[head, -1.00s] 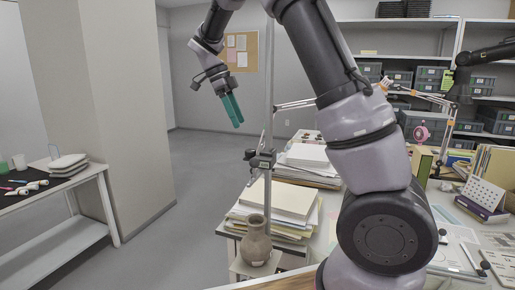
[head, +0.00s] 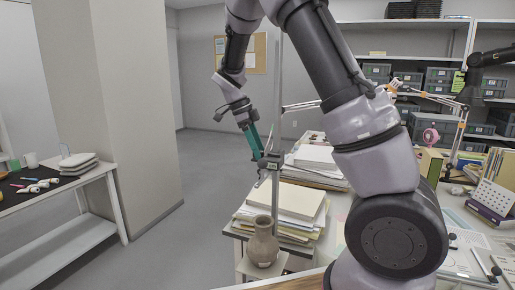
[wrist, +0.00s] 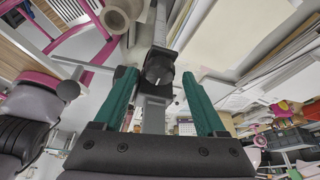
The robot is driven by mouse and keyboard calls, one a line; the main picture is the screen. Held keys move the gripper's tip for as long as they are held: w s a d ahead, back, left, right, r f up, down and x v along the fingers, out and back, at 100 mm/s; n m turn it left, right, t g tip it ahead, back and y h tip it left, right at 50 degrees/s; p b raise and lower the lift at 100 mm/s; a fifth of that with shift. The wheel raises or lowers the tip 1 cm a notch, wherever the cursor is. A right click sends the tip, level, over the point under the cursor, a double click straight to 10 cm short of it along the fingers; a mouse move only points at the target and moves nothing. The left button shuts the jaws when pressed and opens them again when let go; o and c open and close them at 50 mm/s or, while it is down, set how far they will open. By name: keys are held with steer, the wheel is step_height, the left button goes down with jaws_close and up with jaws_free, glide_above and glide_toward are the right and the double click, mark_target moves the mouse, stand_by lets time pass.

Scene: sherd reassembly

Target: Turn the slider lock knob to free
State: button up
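The slider (head: 270,161) is a dark clamp on a grey vertical post (head: 278,95) in the head view. Its lock knob (wrist: 158,66) is round and black with a pale mark on its face, in the upper middle of the wrist view. My gripper (head: 256,152) has green fingers and reaches down to the slider from the upper left. In the wrist view my gripper (wrist: 158,82) is open, with one finger on each side of the knob. Gaps show between the fingers and the knob. In the head view the knob is too small to make out.
A brown clay jug (head: 262,243) stands below the slider by the post. Stacks of papers (head: 298,200) lie close behind and right of the post. A side table (head: 105,170) with small items is at the left. Open floor lies between it and the post.

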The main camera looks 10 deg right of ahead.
jaws_close()
steer(key=shift+n, duration=0.4)
steer(key=n+t, duration=0.1)
steer(key=n, duration=0.2)
steer(key=shift+s+n+t, duration=0.1)
steer(key=shift+n+t, duration=0.2)
steer(key=shift+t, duration=0.1)
steer(key=n, duration=0.2)
steer(key=n+t, duration=0.1)
steer(key=n, duration=0.1)
steer(key=shift+n+t, duration=0.3)
steer(key=n, duration=0.2)
steer(key=n+t, duration=0.1)
steer(key=n, duration=0.1)
steer(key=shift+s+d+t+y, duration=0.1)
steer(key=shift+t+y, duration=0.2)
steer(key=shift+y, duration=0.1)
steer(key=shift+n+t+y, duration=0.5)
steer(key=shift+n+y, duration=0.2)
steer(key=shift+n, duration=1.7)
